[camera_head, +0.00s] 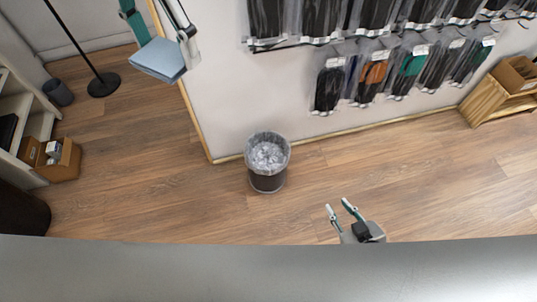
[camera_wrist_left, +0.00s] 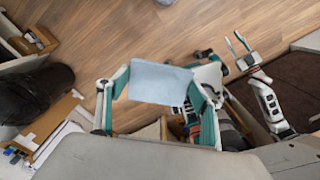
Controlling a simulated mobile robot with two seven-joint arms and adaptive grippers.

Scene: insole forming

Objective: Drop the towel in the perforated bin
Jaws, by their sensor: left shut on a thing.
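A folded light blue towel (camera_head: 158,60) hangs in my left gripper (camera_head: 164,42) at the upper left of the head view, high above the floor. The left wrist view shows the towel (camera_wrist_left: 160,82) spread between the two fingers of this gripper (camera_wrist_left: 160,90). A dark bin (camera_head: 267,183) with a clear liner and crumpled contents stands on the floor by the wall, below and right of the towel and apart from it. Its perforations cannot be made out. My right gripper (camera_head: 344,214) is open and empty at the lower middle right.
A small grey bin (camera_head: 58,92) stands at the left near a black pole base (camera_head: 104,84). Cardboard boxes (camera_head: 60,160) sit by the left shelf. Packaged goods (camera_head: 377,72) hang on the wall. A wooden stand (camera_head: 490,98) is at right. The central floor is clear.

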